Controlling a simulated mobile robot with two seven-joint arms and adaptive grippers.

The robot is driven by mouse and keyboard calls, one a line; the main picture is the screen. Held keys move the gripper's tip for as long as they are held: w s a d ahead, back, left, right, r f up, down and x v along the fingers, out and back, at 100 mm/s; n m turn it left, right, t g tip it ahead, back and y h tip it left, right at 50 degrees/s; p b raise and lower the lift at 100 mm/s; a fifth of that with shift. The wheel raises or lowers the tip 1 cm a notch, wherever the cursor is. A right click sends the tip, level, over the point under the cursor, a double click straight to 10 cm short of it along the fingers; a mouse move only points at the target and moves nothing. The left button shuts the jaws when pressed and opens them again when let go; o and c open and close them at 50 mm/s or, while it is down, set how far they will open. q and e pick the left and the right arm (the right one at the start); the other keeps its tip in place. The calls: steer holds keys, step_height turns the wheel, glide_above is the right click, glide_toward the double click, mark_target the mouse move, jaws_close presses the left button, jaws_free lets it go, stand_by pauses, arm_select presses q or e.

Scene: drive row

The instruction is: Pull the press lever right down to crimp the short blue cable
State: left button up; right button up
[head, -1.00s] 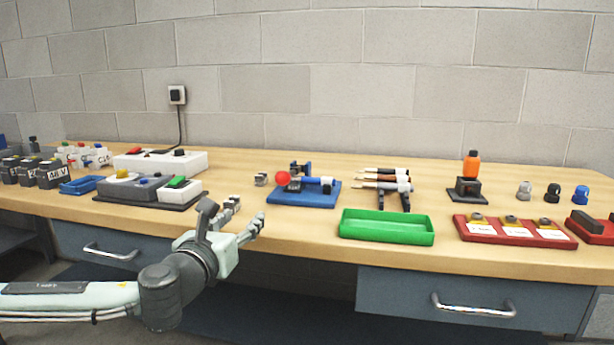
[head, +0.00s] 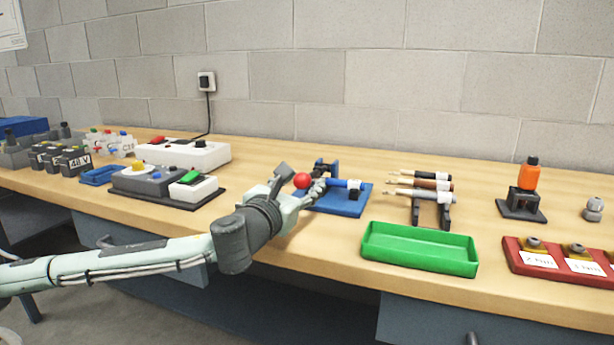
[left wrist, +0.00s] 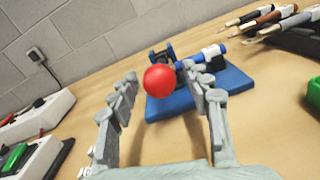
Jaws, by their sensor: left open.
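The press has a blue base (head: 349,205), and its lever ends in a red ball knob (head: 302,181). In the left wrist view the knob (left wrist: 160,78) shows between the two fingers, in front of the blue base (left wrist: 228,88). The short blue cable (head: 347,184) lies across the press; it also shows in the left wrist view (left wrist: 189,63). My left gripper (head: 306,182) is open at the knob, with a finger on each side. Whether the fingers touch the knob cannot be told. The lever's arm is mostly hidden behind the knob. My right gripper is not in view.
A green tray (head: 420,262) stands right of the press at the front edge. Behind it, several cables lie on a dark rack (head: 431,212). A grey control box (head: 150,181) and a white box (head: 184,153) stand to the left.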

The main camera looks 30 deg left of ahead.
mark_target(315, 174)
arm_select(q)
steer(key=shift+x, duration=1.4)
steer(key=shift+c, duration=0.6)
jaws_close()
